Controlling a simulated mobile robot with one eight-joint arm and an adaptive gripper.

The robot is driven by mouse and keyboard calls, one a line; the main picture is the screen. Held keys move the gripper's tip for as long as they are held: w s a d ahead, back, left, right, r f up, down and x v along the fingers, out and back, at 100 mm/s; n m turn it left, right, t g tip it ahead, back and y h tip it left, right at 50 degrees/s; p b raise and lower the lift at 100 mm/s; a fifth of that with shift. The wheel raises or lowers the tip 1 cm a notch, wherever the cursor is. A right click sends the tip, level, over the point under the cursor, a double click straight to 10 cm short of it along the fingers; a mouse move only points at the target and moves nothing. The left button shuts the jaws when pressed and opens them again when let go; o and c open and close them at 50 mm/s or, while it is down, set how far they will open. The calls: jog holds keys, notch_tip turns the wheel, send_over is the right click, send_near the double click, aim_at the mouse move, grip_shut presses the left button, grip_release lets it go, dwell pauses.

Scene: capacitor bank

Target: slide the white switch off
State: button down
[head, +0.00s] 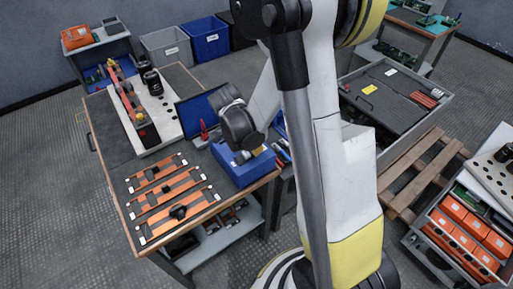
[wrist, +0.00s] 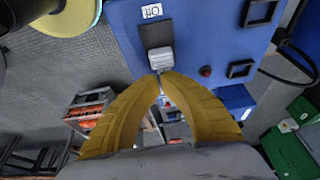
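The white switch (wrist: 160,58) shows in the wrist view as a pale block at the lower end of a dark slot (wrist: 155,34) on a blue box (wrist: 205,40). A white label reading "Off" (wrist: 151,11) is above the slot. My gripper (wrist: 163,77) has its two yellow fingers arched together, tips meeting just at the switch's lower edge. Whether they touch it, I cannot tell. In the head view my gripper (head: 242,156) is over the blue box (head: 240,173) at the workbench's right side; the switch is not discernible there.
On the blue box are a red button (wrist: 205,71) and dark square frames (wrist: 241,69). The workbench (head: 120,165) holds orange-and-black strips (head: 166,188) and a white panel with black cylinders (head: 155,110). A red screwdriver (head: 204,131) stands left of my wrist.

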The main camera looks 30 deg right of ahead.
jog(key=shift+a, duration=1.4)
jog(key=shift+d, duration=0.25)
jog(key=d, duration=0.2)
jog(key=shift+d+b, duration=0.3)
jog(key=shift+b, duration=0.05)
jog(key=shift+d+r+p, duration=0.4)
jog(key=shift+r+p, duration=0.05)
jog(key=shift+r, duration=0.3)
jog(key=p+v, duration=0.3)
jog(key=v, duration=0.5)
jog(key=shift+a+r+p, duration=0.2)
jog(key=shift+a+p, duration=0.05)
jog(key=shift+p, duration=0.05)
